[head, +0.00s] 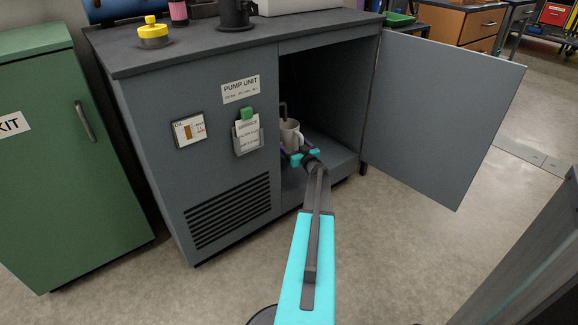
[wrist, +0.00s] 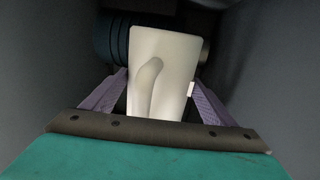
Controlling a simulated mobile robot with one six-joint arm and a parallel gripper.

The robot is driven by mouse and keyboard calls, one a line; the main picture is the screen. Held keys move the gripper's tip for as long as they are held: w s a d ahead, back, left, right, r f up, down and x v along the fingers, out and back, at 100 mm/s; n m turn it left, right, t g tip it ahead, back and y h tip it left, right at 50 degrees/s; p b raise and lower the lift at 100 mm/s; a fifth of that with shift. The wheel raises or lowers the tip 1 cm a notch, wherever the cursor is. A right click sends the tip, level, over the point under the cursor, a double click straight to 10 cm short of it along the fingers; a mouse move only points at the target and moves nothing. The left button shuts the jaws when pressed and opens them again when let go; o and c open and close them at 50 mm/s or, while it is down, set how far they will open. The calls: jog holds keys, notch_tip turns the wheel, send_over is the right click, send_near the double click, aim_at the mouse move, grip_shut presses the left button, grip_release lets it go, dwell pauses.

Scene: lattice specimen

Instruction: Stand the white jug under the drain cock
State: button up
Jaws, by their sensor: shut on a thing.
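The white jug (head: 291,133) is inside the open compartment of the grey pump unit, toward its left side. My gripper (head: 300,156) reaches in through the doorway and is shut on the jug. In the wrist view the jug (wrist: 165,75) stands between the two purple fingers of my gripper (wrist: 157,95), with its handle toward the camera. A dark pipe-like part (head: 283,110), perhaps the drain cock, shows just above and left of the jug. The wrist view shows a dark ribbed cylinder (wrist: 118,45) behind the jug. I cannot tell whether the jug touches the compartment floor.
The cabinet door (head: 440,115) stands wide open to the right. The compartment floor (head: 335,158) is bare right of the jug. A green cabinet (head: 65,150) stands at the left. A yellow-capped can (head: 153,35) stands on the unit's top. The floor in front is clear.

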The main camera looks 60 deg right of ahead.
aim_at(291, 151)
jog(key=shift+f+b, duration=1.1)
jog(key=shift+f, duration=1.2)
jog(key=shift+f, duration=0.1)
jog(key=shift+f+b, duration=1.35)
jog(key=shift+f, duration=1.05)
jog(key=shift+f, duration=0.15)
jog(key=o, duration=1.1)
